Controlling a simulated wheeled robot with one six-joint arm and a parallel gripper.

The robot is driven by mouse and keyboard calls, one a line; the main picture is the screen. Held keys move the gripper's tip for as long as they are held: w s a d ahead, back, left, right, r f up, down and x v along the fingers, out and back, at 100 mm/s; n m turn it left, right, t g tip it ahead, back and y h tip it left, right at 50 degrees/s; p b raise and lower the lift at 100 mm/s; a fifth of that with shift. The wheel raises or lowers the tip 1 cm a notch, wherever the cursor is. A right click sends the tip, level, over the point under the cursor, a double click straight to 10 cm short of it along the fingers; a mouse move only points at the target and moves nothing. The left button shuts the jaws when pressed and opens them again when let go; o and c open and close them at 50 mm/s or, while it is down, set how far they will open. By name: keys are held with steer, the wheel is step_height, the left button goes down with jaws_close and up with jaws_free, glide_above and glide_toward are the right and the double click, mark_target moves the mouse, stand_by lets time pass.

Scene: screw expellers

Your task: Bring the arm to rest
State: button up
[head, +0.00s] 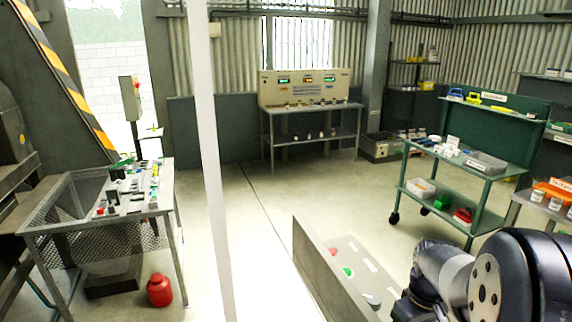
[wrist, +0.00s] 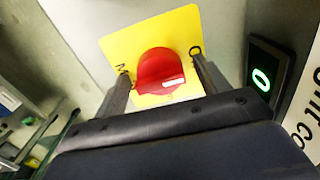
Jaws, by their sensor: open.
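My gripper (wrist: 163,68) is open in the wrist view, one finger on either side of a red knob (wrist: 160,70). The knob sits on a yellow plate (wrist: 178,30) with dark letters at its left and right edges. I cannot tell whether either finger touches the knob, and nothing is clearly clamped. In the head view my arm (head: 470,280) shows at the lower right; its gripper end is not visible there.
In the head view a grey console (head: 318,262) with red and green buttons stands near my arm. A green cart (head: 462,205) is behind. Open floor lies at the centre.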

steer(key=shift+r+n, duration=0.1)
steer(key=shift+n, duration=0.2)
step_height(320, 180, up, 11)
step_height(320, 180, down, 11)
steer(key=shift+r, duration=0.15)
steer(key=shift+f, duration=0.35)
steer(key=m, duration=0.4)
steer(key=shift+r, duration=0.1)
steer(key=m+b, duration=0.1)
steer(key=m, duration=0.8)
steer(key=shift+m+b, duration=0.35)
steer(key=shift+m, duration=0.05)
steer(key=m, duration=0.4)
steer(key=shift+b, duration=0.4)
steer(key=shift+r, duration=1.3)
